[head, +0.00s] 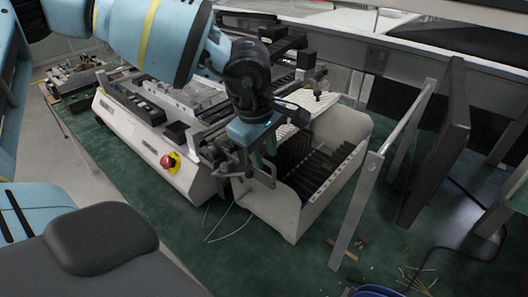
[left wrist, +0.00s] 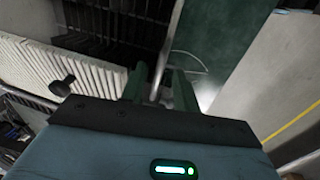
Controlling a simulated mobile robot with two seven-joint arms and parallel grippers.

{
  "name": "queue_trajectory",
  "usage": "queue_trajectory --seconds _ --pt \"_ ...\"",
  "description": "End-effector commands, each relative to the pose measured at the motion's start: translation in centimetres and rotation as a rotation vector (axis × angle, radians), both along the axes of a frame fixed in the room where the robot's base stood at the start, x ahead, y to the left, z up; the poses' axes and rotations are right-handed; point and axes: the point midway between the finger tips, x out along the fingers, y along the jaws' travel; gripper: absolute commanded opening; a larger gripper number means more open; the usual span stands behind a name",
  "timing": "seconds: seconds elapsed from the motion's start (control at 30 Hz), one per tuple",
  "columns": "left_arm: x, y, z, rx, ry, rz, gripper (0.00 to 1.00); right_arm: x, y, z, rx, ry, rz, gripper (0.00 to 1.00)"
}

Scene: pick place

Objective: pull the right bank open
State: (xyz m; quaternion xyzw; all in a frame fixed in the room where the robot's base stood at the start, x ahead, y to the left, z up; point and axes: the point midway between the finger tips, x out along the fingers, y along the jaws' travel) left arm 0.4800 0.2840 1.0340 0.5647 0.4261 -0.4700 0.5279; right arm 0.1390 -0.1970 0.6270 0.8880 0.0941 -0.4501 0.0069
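A white open-topped box (head: 328,185) with rows of dark upright slots stands at the right end of the white machine. It best matches the right bank, though no label shows. My left gripper (head: 258,168) points down at the box's near left corner. In the left wrist view, its two dark green fingers (left wrist: 158,88) stand apart, with a pale narrow bar or edge between them. I cannot tell whether the fingers touch it. The dark slots (left wrist: 110,22) also show there, beyond the fingers. My right gripper is not in view.
The white machine (head: 140,140) has a red stop button (head: 169,161) on its front. A metal rail frame (head: 372,180) and a dark upright panel (head: 440,145) stand at the right. The green surface (head: 285,268) in front of the box is mostly clear, with thin cables.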

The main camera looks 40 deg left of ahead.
Motion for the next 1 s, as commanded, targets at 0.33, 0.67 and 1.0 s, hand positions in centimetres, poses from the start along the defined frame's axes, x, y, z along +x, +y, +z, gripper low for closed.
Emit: queue_trajectory --seconds 0.33,0.67,1.0 --pt "0.13 0.00 -0.68 0.000 0.000 0.000 0.31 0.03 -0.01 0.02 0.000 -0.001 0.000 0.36" --pt "0.13 0.00 -0.65 0.000 0.000 0.000 0.00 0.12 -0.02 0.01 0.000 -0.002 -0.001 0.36" --pt "0.15 -0.01 -0.71 0.000 0.000 0.000 0.00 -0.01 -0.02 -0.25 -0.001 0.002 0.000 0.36"
